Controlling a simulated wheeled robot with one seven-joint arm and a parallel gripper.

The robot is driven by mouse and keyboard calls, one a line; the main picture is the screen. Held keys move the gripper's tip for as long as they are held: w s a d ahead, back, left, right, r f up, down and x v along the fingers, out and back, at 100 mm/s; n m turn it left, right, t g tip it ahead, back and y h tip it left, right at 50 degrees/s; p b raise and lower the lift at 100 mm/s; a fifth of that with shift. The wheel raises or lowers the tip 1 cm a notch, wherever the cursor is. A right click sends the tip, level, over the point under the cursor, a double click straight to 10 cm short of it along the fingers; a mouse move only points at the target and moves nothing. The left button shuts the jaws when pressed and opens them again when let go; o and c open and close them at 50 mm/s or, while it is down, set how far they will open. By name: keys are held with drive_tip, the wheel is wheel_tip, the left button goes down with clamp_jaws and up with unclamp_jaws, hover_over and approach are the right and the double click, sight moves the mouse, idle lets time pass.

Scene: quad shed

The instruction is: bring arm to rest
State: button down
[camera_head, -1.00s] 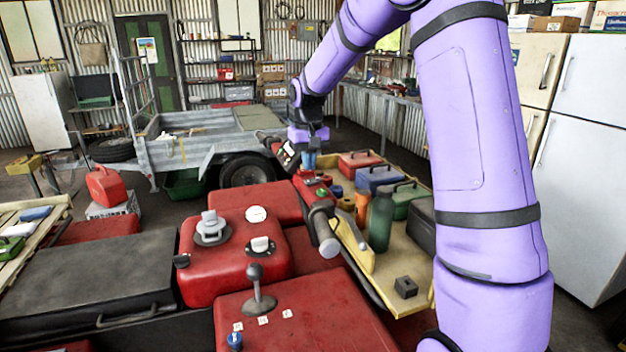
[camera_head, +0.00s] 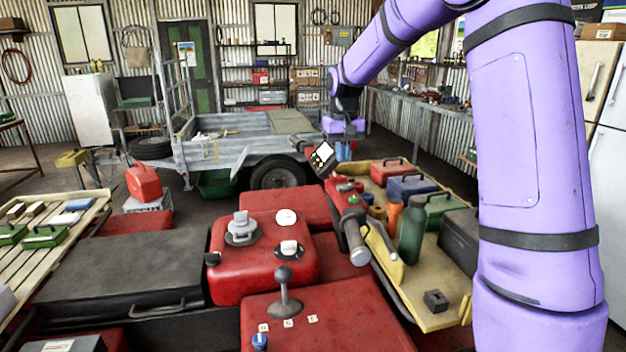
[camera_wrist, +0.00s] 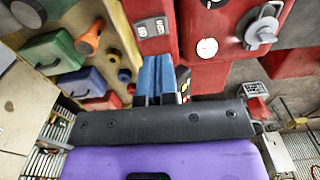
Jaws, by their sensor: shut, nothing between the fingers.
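My gripper (camera_head: 342,151) is at the end of my purple arm, above the far end of the yellow tray and beside the handlebar. In the camera_wrist view its blue fingertips (camera_wrist: 157,76) are together with nothing between them. The arm is raised, bent over from the right side of the camera_head view, and hides part of the tray's right side and the ground behind it.
A red quad body (camera_head: 262,262) with a handlebar (camera_head: 350,215) stands below. The yellow tray (camera_head: 447,318) holds a green bottle (camera_head: 411,235) and several toolboxes. A trailer (camera_head: 225,150) stands behind. A slatted rack (camera_head: 55,240) with small items lies at left.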

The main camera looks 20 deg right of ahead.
drive_tip(key=s+a+r+t, duration=0.1)
drive_tip(key=s+a+r, duration=0.3)
drive_tip(key=s+r, duration=0.4)
drive_tip(key=s+a+n+t, duration=0.1)
drive_tip(key=s+a+t, duration=0.1)
drive_tip(key=s, duration=1.1)
drive_tip(key=s+a+n+t, duration=0.1)
drive_tip(key=s+a+t, duration=0.1)
drive_tip(key=s, duration=1.2)
drive_tip(key=shift+s+a+f, duration=0.2)
drive_tip(key=shift+a+f, duration=0.15)
drive_tip(key=shift+a, duration=0.15)
